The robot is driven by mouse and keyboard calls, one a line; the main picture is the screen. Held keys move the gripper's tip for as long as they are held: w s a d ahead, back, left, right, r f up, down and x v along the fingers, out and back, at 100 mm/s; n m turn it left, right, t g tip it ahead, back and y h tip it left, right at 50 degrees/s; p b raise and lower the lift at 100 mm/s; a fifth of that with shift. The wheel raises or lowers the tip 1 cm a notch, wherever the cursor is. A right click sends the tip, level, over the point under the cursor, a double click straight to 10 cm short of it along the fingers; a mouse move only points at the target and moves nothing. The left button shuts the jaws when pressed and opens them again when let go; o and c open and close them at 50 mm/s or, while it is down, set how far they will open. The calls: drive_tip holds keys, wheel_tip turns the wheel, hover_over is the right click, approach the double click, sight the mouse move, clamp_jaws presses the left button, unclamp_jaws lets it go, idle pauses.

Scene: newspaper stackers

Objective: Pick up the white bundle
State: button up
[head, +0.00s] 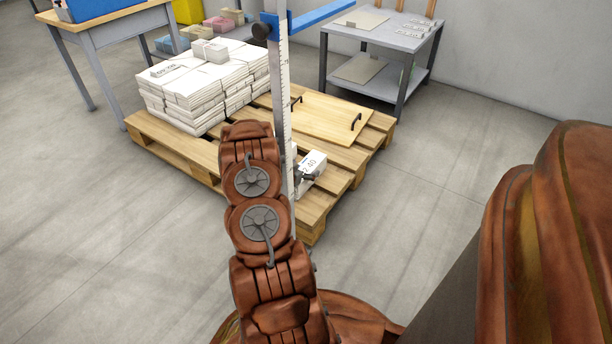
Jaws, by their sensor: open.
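White bundles of flat paper are stacked in a block (195,95) on the left part of a wooden pallet (160,145). A small, banded white bundle (210,50) lies on top near the back. Another label or printed sheet (166,70) lies on top at the left. I cannot tell which bundle the task means. My brown arm rises from the bottom centre, its far end just in front of the pallet and right of the stack's front corner.
An upright measuring post (283,100) with a blue crossbar stands beside my arm. A wooden board with black handles (318,115) lies on the pallet. A grey table (385,40) stands behind. Floor is clear at left and right.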

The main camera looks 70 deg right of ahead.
drive_tip(key=c, duration=1.9)
drive_tip(key=shift+r, duration=0.15)
